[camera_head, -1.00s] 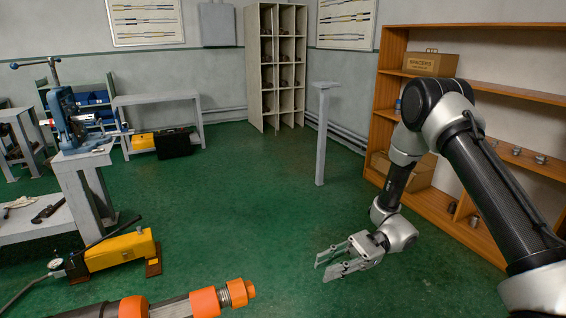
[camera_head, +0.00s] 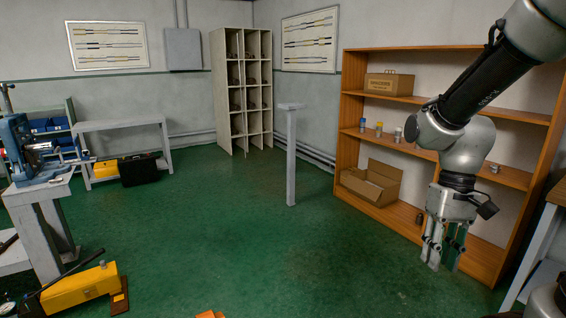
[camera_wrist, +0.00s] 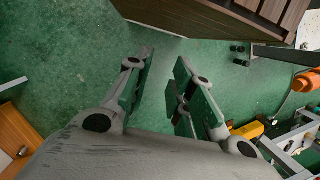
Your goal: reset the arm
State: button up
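My gripper (camera_head: 441,248) hangs fingers down at the right of the head view, in front of the lower part of the wooden shelf. In the wrist view my gripper (camera_wrist: 160,85) shows its two fingers apart, with green floor between them and nothing held. My arm comes down from the upper right corner and hides part of the shelf.
The wooden shelf (camera_head: 398,98) holds a spacers box (camera_head: 389,84), an open carton (camera_head: 371,183) and small fittings. A grey post (camera_head: 291,155) stands mid-room. A blue vise (camera_head: 22,150) and a yellow tool (camera_head: 80,286) are at left. The middle floor is clear.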

jog(key=s+d+r+t, duration=0.2)
jog(key=r+t, duration=0.1)
jog(key=r, duration=0.2)
jog(key=s+d+r+t+h, duration=0.1)
jog(key=s+d+r+t, duration=0.1)
jog(key=r, duration=0.4)
jog(key=shift+s+d+r+t, duration=0.25)
jog(key=shift+s+d+t, duration=0.2)
jog(key=shift+t, duration=0.55)
